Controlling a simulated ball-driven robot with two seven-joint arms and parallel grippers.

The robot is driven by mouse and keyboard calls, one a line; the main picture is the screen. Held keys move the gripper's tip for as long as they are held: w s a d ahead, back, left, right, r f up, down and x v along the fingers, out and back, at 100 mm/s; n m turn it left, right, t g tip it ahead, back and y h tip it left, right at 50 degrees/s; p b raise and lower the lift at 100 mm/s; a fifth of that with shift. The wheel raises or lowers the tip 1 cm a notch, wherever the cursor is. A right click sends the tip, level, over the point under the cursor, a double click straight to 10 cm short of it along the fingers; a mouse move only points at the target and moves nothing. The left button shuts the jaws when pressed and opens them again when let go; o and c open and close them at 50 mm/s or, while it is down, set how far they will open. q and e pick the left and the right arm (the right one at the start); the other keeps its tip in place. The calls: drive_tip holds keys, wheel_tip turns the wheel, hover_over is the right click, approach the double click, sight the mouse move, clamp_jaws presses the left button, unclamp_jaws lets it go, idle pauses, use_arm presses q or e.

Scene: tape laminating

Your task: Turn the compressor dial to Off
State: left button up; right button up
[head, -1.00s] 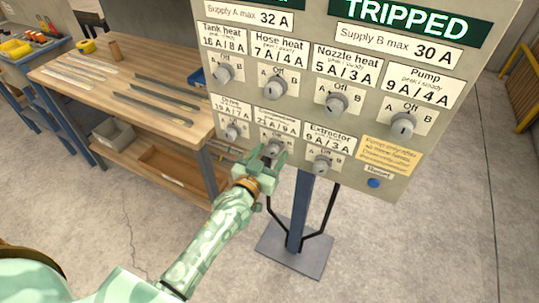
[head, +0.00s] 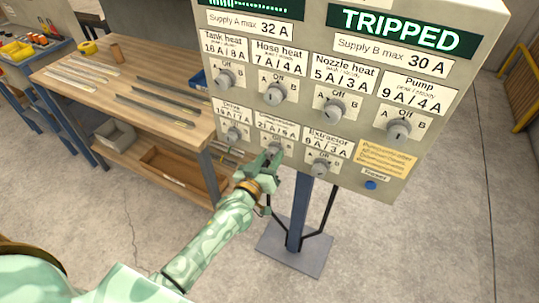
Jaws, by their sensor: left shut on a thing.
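The compressor dial (head: 275,147) is a grey knob in the lower row of the panel, between the Drive dial (head: 233,134) and the Extractor dial (head: 320,168). Its label (head: 277,126) reads 21 A / 9 A, with A, Off and B marks around the knob. My left gripper (head: 270,157) is at this dial from below, with its fingers shut on the knob. The fingers hide the lower part of the knob, and I cannot tell which mark its pointer faces. My right gripper is not in view.
The panel (head: 435,165) stands on a blue post (head: 298,215) with a grey foot plate. Its display (head: 405,28) reads TRIPPED. Tank heat, Hose heat, Nozzle heat and Pump dials sit above. A blue Reset button (head: 371,185) is at lower right. A wooden workbench (head: 110,90) stands left.

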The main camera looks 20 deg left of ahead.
use_arm(q)
drive_tip(key=n+p, duration=0.1)
drive_tip(key=n, duration=0.3)
drive_tip(key=shift+n, duration=0.4)
drive_tip(key=shift+p, duration=0.3)
drive_tip(key=o, duration=1)
drive_tip(key=s+a+p, duration=0.1)
drive_tip(key=s, duration=1.5)
drive_tip(key=shift+s+a+p, duration=0.15)
drive_tip(key=shift+p, duration=0.15)
